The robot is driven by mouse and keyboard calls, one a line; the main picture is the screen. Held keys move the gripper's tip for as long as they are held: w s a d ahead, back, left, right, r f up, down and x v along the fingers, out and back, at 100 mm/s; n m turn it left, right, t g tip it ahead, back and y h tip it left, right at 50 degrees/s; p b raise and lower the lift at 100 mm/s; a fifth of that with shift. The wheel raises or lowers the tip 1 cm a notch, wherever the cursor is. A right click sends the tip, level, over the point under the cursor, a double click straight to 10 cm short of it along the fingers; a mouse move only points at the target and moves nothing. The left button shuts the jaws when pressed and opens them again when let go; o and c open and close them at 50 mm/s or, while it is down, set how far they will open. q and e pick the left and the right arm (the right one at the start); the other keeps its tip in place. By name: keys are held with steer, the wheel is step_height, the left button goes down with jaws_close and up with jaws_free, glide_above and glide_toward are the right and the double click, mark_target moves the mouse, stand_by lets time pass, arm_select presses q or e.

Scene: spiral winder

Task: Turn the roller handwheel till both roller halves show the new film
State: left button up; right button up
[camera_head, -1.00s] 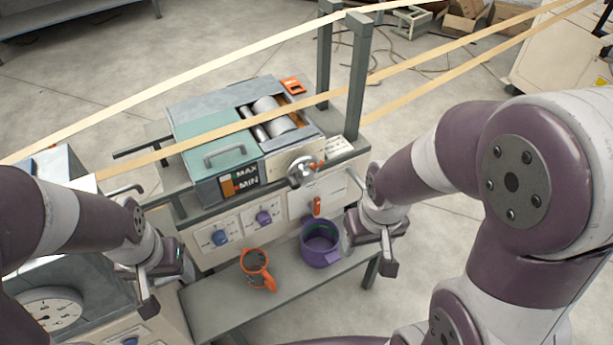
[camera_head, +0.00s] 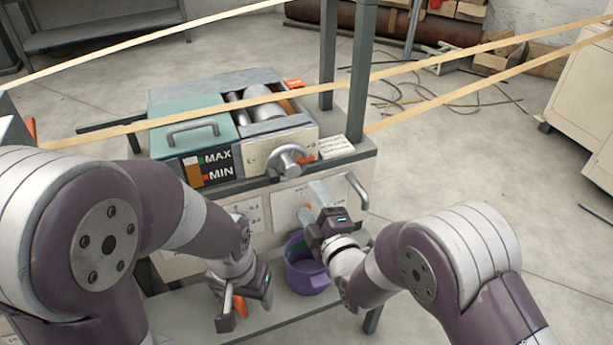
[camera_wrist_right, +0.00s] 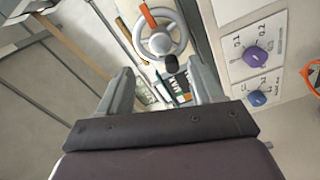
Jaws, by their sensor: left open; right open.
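The roller handwheel (camera_head: 288,160) is a grey wheel with an orange mark on the machine's front. It also shows in the right wrist view (camera_wrist_right: 160,40), beyond my open fingers. The roller (camera_head: 264,98) in the top opening looks pale grey; its film is too small to tell. My right gripper (camera_head: 318,195) is open, just below and in front of the handwheel, with no contact visible. It also shows in the wrist view (camera_wrist_right: 162,88). My left gripper (camera_head: 243,305) is open, low over the shelf, partly hiding an orange jug (camera_head: 240,306).
A purple jug (camera_head: 306,272) stands on the lower shelf (camera_head: 280,312) under my right gripper. A green lid (camera_head: 190,130) with a MAX/MIN gauge (camera_head: 209,166) is left of the handwheel. Film strips cross above the machine beside grey posts (camera_head: 361,75).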

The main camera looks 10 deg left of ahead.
mark_target(294, 172)
steer(key=b+x, duration=0.1)
steer(key=x, duration=0.9)
steer(key=shift+w, duration=0.15)
steer(key=shift+f, duration=0.1)
steer(key=c, duration=1.1)
